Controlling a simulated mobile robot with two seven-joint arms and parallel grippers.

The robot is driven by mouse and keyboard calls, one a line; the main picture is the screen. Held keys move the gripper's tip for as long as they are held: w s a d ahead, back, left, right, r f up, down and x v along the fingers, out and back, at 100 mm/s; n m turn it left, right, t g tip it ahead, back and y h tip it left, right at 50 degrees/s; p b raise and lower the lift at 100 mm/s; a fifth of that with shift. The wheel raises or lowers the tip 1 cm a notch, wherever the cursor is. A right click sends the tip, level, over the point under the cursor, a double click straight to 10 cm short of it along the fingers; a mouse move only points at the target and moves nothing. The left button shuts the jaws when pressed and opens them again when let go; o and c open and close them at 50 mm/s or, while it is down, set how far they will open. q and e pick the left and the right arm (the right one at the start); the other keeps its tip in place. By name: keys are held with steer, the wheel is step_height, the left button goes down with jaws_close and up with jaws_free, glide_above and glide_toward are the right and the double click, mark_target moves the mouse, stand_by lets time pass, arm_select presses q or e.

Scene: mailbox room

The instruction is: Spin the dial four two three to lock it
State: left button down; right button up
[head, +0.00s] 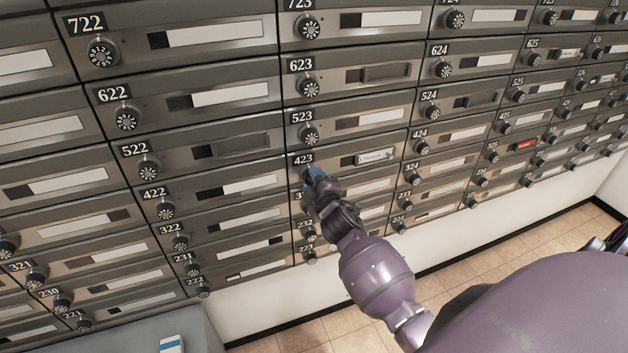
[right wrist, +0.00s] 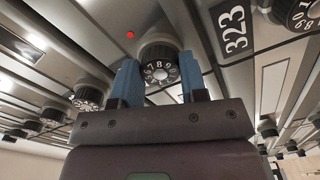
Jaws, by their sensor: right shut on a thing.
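The mailbox door labelled 423 (head: 348,163) is in the middle of the head view, with a small pale card in its slot. My right gripper (head: 315,174) is at its dial, just below the number label, and hides most of the dial. In the right wrist view the black dial (right wrist: 160,70) with white digits sits between the two blue fingers of my right gripper (right wrist: 157,84), which is shut on it. A small red light (right wrist: 130,34) glows on the panel beside the dial. My left gripper is not in view.
Rows of similar mailboxes with protruding dials surround it, such as the 523 dial (head: 309,134) above and the 424 dial (head: 422,144) to the right. A grey surface (head: 150,318) stands at the lower left. Tiled floor (head: 470,250) lies below the wall.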

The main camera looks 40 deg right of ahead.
steer(key=m+p, duration=0.3)
steer(key=m, duration=0.8)
steer(key=shift+p, duration=0.35)
steer(key=shift+m, duration=0.3)
steer(key=o, duration=0.9)
steer(key=shift+s+a, duration=0.1)
steer(key=v, duration=1)
steer(key=shift+s+a, duration=0.15)
steer(key=shift+s, duration=0.1)
steer(key=shift+f, duration=0.1)
